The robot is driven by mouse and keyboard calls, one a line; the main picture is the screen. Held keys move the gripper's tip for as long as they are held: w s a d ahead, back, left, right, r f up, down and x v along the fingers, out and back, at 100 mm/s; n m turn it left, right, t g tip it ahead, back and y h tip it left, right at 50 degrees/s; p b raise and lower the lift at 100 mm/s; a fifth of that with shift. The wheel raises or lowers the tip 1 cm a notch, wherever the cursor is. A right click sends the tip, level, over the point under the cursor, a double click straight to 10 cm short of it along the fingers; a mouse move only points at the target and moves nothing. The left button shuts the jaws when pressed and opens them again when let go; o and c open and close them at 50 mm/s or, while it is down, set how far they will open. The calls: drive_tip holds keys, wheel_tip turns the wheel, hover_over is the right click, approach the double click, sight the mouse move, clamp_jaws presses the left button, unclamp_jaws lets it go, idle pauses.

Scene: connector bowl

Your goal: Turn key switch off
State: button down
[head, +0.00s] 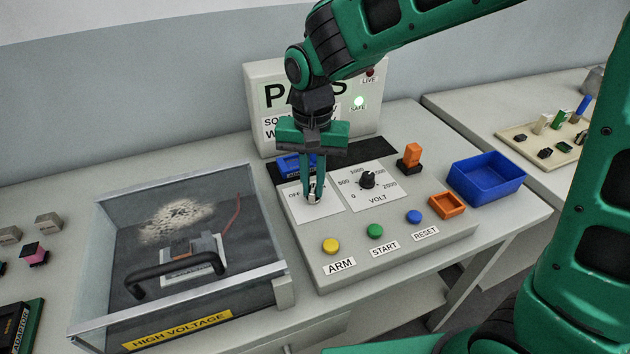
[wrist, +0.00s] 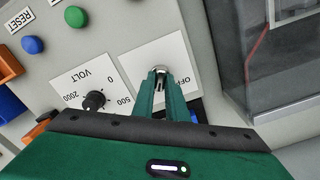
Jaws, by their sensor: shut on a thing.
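The key switch (wrist: 160,70) is a small round metal piece on a white plate (head: 297,208) marked OFF, on the sloped control panel. My gripper (head: 314,190) points down at it, and its green fingers are shut on the key switch. In the wrist view the fingertips (wrist: 160,73) meet at the metal piece in the middle of the plate. The fingers hide most of the key, so its exact angle cannot be told. The rest of the plate's lettering is partly covered.
A VOLT knob (head: 367,179) stands just right of the key plate. Yellow ARM (head: 330,245), green START (head: 375,231) and blue RESET (head: 414,216) buttons sit in front. A clear-lidded high-voltage box (head: 100,275) stands left. A blue bin (head: 487,180) is at the right.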

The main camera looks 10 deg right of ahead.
drive_tip(key=n, duration=0.7)
drive_tip(key=shift+w, duration=0.1)
drive_tip(key=n, duration=0.4)
drive_tip(key=shift+n, duration=0.3)
drive_tip(key=shift+w+d+r+n, duration=0.1)
drive_tip(key=shift+n, duration=1.4)
drive_tip(key=c, duration=1.8)
unclamp_jaws()
drive_tip(key=shift+d, duration=0.1)
drive_tip(key=shift+o, duration=0.2)
drive_tip(key=shift+n, duration=0.3)
